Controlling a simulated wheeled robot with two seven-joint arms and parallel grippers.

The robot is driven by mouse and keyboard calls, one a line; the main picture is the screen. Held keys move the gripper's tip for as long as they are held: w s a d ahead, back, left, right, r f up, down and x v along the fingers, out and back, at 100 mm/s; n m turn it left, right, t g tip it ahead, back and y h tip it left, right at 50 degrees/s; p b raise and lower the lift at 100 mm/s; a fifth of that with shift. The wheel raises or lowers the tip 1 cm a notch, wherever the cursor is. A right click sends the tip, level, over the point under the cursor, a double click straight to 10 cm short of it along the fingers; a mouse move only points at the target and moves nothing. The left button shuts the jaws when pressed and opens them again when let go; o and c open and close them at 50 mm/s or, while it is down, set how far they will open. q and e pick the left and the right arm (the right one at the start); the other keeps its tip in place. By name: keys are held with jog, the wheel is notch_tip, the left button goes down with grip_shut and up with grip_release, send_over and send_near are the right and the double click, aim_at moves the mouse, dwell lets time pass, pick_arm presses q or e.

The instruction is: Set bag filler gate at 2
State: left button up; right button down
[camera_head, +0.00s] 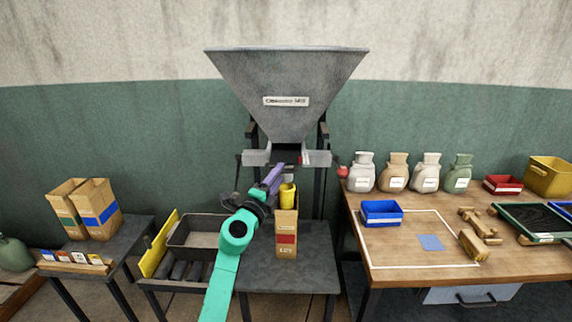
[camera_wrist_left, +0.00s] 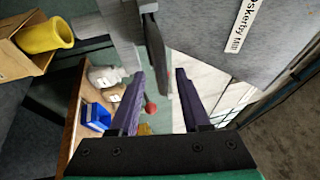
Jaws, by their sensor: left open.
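The grey hopper (camera_head: 287,85) stands against the wall with the bag filler's gate assembly (camera_head: 257,158) under its outlet. A red ball knob (camera_head: 342,171) is at the right of that assembly; a red knob (camera_wrist_left: 150,111) also shows between the fingers in the left wrist view, beyond them. My left gripper (camera_head: 277,169) has purple fingers, is open and empty, and is just below the outlet. In the left wrist view my left gripper (camera_wrist_left: 160,73) is close to a dark upright plate (camera_wrist_left: 154,50). Contact cannot be told. No gate scale is readable. My right gripper is not in view.
A paper bag (camera_head: 286,245) with a yellow funnel (camera_head: 287,195) stands on the dark stand (camera_head: 320,262), close beside my left arm. The wooden table (camera_head: 400,258) at right holds several sacks and a blue bin (camera_head: 381,213). A grey tray (camera_head: 185,234) is left of my arm.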

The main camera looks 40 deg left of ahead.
aim_at(286, 164)
pick_arm(q)
jog(key=x, duration=0.6)
jog(key=shift+b, duration=0.35)
jog(key=shift+d+r, duration=0.1)
jog(key=shift+r, duration=0.05)
jog(key=shift+c, duration=0.4)
grip_shut()
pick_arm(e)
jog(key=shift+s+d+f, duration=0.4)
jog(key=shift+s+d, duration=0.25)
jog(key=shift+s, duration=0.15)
pick_arm(q)
jog(key=shift+r, duration=0.15)
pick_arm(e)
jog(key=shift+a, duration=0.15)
